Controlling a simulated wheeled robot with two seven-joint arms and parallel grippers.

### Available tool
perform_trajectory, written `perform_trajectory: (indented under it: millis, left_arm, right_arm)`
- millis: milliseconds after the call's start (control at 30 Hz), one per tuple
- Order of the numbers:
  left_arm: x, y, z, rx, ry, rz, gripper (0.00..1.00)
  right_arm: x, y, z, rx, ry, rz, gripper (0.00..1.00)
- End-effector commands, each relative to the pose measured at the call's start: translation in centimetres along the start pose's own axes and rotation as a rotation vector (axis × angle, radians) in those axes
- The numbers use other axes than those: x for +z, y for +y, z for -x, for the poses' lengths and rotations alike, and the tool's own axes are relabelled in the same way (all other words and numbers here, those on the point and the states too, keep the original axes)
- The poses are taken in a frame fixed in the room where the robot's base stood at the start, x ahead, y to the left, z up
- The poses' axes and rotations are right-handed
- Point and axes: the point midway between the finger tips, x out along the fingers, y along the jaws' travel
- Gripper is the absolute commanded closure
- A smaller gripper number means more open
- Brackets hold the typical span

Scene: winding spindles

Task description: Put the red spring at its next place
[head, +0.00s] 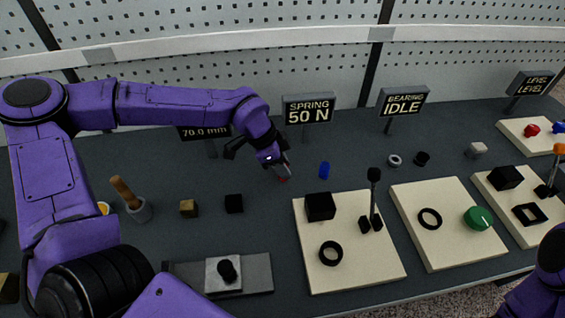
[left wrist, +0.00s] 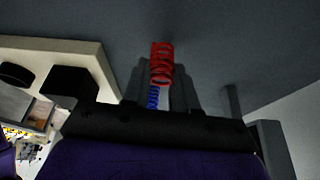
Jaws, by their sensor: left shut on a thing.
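The red spring (left wrist: 161,62) is between the fingers of my left gripper (left wrist: 160,85) in the left wrist view. In the head view only a small red bit of the spring (head: 283,179) shows below the fingertips. My left gripper (head: 281,168) is shut on it, low over the dark table in front of the "SPRING 50 N" sign (head: 308,109). The blue spring (head: 324,170) stands on the table just to the right. It also shows in the left wrist view (left wrist: 153,97), past the red spring. I cannot tell whether the red spring touches the table. My right gripper is out of view.
A pale board (head: 312,275) with a black block, a ring and an upright post stands in front. Another board (head: 452,252) holds a black ring and a green disc. Black (head: 234,204) and brown (head: 189,208) blocks lie left. The "BEARING IDLE" sign (head: 403,101) stands right.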

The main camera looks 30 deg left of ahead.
Motion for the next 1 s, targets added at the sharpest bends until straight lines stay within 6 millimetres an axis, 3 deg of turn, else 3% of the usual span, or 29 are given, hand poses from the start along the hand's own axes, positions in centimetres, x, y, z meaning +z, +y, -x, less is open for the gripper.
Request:
perform_trajectory:
  millis: [367, 400, 433, 467, 800, 1000]
  left_arm:
    - [0.3, 0.0, -0.8, 0.000, 0.001, -0.001, 1.00]
    - [0.2, 0.0, -0.6, -0.001, 0.001, -0.001, 0.60]
    - [0.2, 0.0, -0.6, -0.001, 0.001, -0.001, 0.50]
    - [0.2, 0.0, -0.6, 0.000, 0.001, 0.000, 0.47]
    - [0.0, 0.0, 0.1, -0.002, 0.003, 0.000, 0.47]
    - [0.0, -0.1, 4.5, -0.006, 0.007, 0.001, 0.47]
  right_arm:
    - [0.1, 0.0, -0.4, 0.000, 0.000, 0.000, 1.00]
    - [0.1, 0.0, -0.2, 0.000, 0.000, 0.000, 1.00]
    - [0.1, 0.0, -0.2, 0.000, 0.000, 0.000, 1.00]
    - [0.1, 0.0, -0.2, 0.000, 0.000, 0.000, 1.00]
    - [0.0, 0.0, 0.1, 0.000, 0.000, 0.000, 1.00]
    - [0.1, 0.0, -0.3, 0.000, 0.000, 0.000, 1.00]
